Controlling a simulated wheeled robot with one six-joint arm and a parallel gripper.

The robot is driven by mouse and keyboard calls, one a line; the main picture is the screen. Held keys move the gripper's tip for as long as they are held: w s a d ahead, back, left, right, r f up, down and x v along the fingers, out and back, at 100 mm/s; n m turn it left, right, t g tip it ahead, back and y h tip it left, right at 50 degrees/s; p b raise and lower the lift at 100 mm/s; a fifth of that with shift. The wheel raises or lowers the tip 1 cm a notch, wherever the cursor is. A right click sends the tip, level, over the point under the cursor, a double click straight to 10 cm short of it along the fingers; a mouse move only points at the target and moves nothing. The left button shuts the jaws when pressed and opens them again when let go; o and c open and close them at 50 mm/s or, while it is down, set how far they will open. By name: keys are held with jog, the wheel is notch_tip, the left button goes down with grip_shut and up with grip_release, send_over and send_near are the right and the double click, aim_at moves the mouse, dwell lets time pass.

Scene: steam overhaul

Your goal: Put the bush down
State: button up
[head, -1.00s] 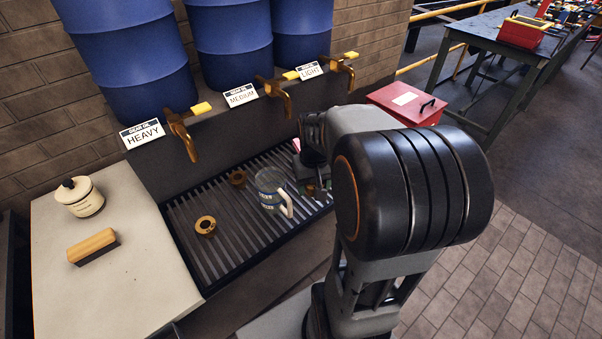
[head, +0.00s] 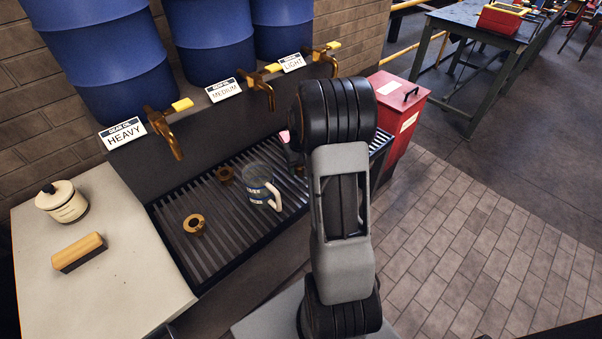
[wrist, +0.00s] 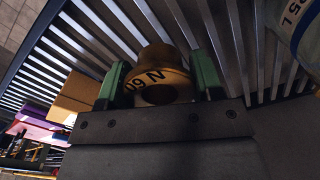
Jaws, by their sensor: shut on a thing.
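The bush (wrist: 158,75) is a bronze flanged ring with dark lettering, seen in the wrist view. My gripper (wrist: 160,84) is shut on it, with a green fingertip on each side. The slatted metal drain grate (wrist: 232,45) lies beneath; I cannot tell whether the bush touches it. In the head view my arm hides the gripper and the held bush. Two similar bronze rings, one nearer (head: 194,224) and one farther (head: 225,174), lie on the grate (head: 245,226).
A measuring jug with a white handle (head: 262,187) stands on the grate and shows at the wrist view's right edge (wrist: 297,28). Oil taps (head: 165,130) overhang the back. A pale counter (head: 120,255) holds a lidded pot (head: 62,203) and a brush (head: 79,252). A red bin (head: 398,118) stands right.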

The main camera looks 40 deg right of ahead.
aim_at(301, 178)
jog(key=shift+f, duration=1.5)
jog(key=shift+f, duration=0.15)
jog(key=o, duration=1.2)
jog(key=shift+c, duration=0.2)
notch_tip(301, 178, up, 11)
jog(key=s+a+r+n+t, duration=0.1)
jog(key=s+a+r, duration=0.2)
jog(key=s+a, duration=0.4)
jog(key=s+a+r+n+t, duration=0.2)
jog(key=s+a, duration=0.5)
jog(key=a, duration=0.5)
jog(key=shift+s+r+p, duration=0.35)
jog(key=shift+r+p, duration=0.05)
jog(key=shift+r, duration=0.25)
